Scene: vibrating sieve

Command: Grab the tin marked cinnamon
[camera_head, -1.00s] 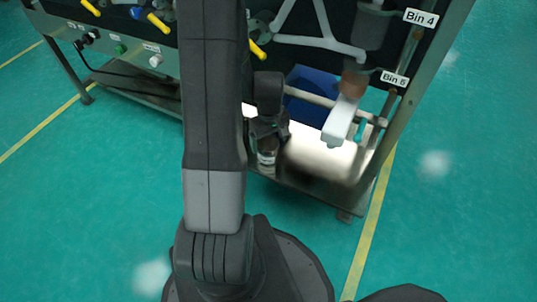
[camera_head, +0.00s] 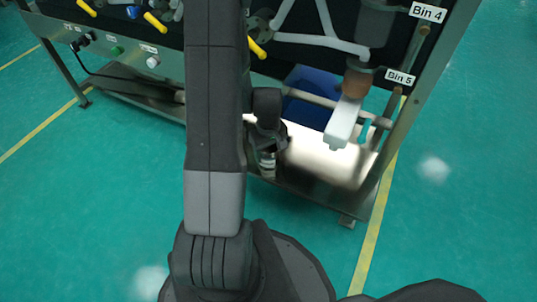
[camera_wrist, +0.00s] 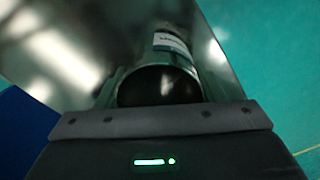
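A small metal tin (camera_head: 267,167) with a pale label stands near the front edge of a shiny metal shelf, just below my gripper (camera_head: 268,143). In the wrist view the tin (camera_wrist: 171,42) is straight ahead of the gripper body, with a dark round end facing the camera. Its label shows at the far side, but the writing is too small and blurred to read. My fingers are not clear in either view, so I cannot tell whether they touch the tin.
The metal shelf (camera_head: 310,160) belongs to the sieve frame. A blue bin (camera_head: 308,112) stands behind it, and a pale spout (camera_head: 342,122) hangs to the right. A frame leg (camera_head: 405,125) is further right. The green floor in front is clear.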

